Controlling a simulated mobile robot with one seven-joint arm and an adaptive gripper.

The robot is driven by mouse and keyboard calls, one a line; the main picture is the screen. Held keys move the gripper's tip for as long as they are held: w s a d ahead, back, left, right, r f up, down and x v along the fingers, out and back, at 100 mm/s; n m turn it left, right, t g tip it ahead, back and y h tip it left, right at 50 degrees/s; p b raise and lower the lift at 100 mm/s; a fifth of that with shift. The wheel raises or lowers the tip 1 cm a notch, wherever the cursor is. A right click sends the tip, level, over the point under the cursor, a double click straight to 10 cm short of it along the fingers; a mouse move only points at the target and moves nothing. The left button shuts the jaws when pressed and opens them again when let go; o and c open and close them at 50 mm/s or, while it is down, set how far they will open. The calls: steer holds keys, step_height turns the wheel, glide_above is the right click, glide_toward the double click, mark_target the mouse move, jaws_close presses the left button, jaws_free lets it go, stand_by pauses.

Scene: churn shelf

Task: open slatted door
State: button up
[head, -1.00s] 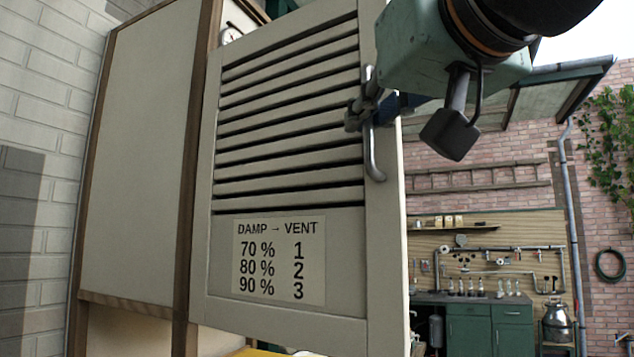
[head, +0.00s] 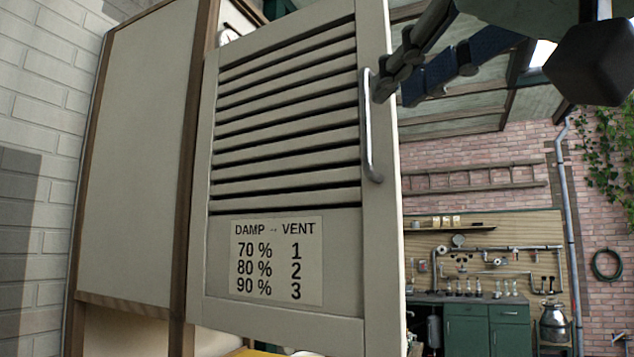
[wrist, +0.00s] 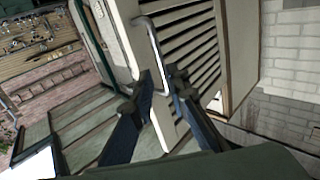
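The slatted door (head: 285,262) is pale, with dark gaps between its slats and a "DAMP → VENT" label, and it seems to stand swung out from the cabinet frame. Its metal bar handle (head: 368,140) is near the right edge. My gripper (head: 394,95) is at the upper part of the handle, coming from the upper right. In the wrist view my gripper (wrist: 151,92) has its two fingers apart, with one end of the handle (wrist: 152,48) near the space between them. I cannot tell whether a finger touches the handle. The slatted door (wrist: 190,35) shows beyond the fingers.
A plain cabinet panel (head: 140,150) and white brick wall (head: 40,100) are on the left. A yellow thing (head: 250,352) shows low below the door. A green workbench (head: 470,325) and a metal churn (head: 555,325) stand far back right. Open room lies right of the door.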

steer(key=shift+v, duration=1.6)
steer(key=w+d+f+m+g+h, duration=0.15)
steer(key=w+f, duration=0.25)
steer(key=f, duration=0.5)
steer(key=w+d+f+m+g, duration=0.2)
steer(key=w+f, duration=0.2)
steer(key=f, duration=0.6)
steer(key=w+d+f+m+g+h, duration=0.15)
steer(key=w+f, duration=0.25)
steer(key=f, duration=0.5)
steer(key=s+a+f+n+g+h, duration=0.1)
steer(key=s+f+g, duration=0.25)
steer(key=f, duration=1.15)
steer(key=s+f+n+g+h, duration=0.15)
steer(key=f+g, duration=0.25)
steer(key=f, duration=1.1)
step_height(320, 180, up, 18)
steer(key=p, duration=1.7)
steer(key=shift+s+a+t+y, duration=0.15)
steer(key=shift+a+t+y, duration=0.05)
steer(key=shift+t+y, duration=0.2)
steer(key=shift+d+f+m, duration=0.1)
steer(key=shift+d+m, duration=0.05)
steer(key=shift+m, duration=0.1)
